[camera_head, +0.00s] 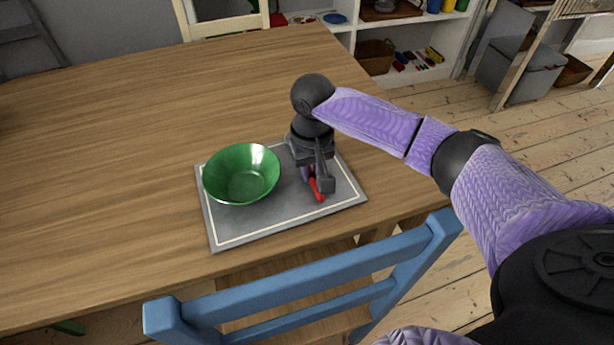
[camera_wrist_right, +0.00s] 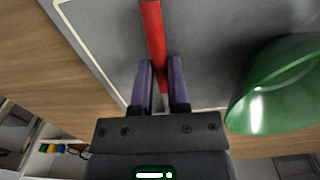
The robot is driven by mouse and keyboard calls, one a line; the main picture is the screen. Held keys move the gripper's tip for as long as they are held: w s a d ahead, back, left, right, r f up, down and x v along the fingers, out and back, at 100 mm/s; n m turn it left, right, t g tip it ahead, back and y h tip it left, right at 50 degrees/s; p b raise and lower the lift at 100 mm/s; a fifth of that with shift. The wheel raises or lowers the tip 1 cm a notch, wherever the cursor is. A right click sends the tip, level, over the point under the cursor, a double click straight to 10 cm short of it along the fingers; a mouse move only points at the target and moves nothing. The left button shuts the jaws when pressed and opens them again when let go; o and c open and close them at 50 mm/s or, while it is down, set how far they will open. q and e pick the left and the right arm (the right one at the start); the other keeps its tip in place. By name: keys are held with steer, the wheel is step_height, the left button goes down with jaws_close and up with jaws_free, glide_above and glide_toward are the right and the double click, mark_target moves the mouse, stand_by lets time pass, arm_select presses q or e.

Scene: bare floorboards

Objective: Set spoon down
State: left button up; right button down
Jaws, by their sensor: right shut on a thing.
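A red spoon (camera_head: 317,190) is at the right part of the grey placemat (camera_head: 276,217), to the right of the green bowl (camera_head: 241,174). My right gripper (camera_head: 315,178) is low over the mat and shut on the spoon. In the right wrist view the spoon's red handle (camera_wrist_right: 153,35) sits between the two purple fingers (camera_wrist_right: 160,75), with the green bowl (camera_wrist_right: 275,92) at the right. I cannot tell whether the spoon touches the mat. The spoon's other end is hidden by the gripper or cut off by the frame. My left gripper is not in view.
The wooden table (camera_head: 110,150) is bare to the left of the mat. A blue chair (camera_head: 310,275) stands at the near edge. A pale chair (camera_head: 225,22) is at the far edge. White shelves (camera_head: 440,35) with toys stand behind.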

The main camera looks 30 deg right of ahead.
mark_target(311, 174)
steer(key=shift+f, duration=0.15)
steer(key=shift+f+p, duration=0.1)
steer(key=shift+p, duration=0.2)
steer(key=c, duration=0.6)
jaws_free()
arm_select(q)
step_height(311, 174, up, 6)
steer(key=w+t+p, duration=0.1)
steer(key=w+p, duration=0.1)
steer(key=p, duration=0.4)
arm_select(e)
step_height(311, 174, up, 12)
steer(key=shift+r, duration=0.15)
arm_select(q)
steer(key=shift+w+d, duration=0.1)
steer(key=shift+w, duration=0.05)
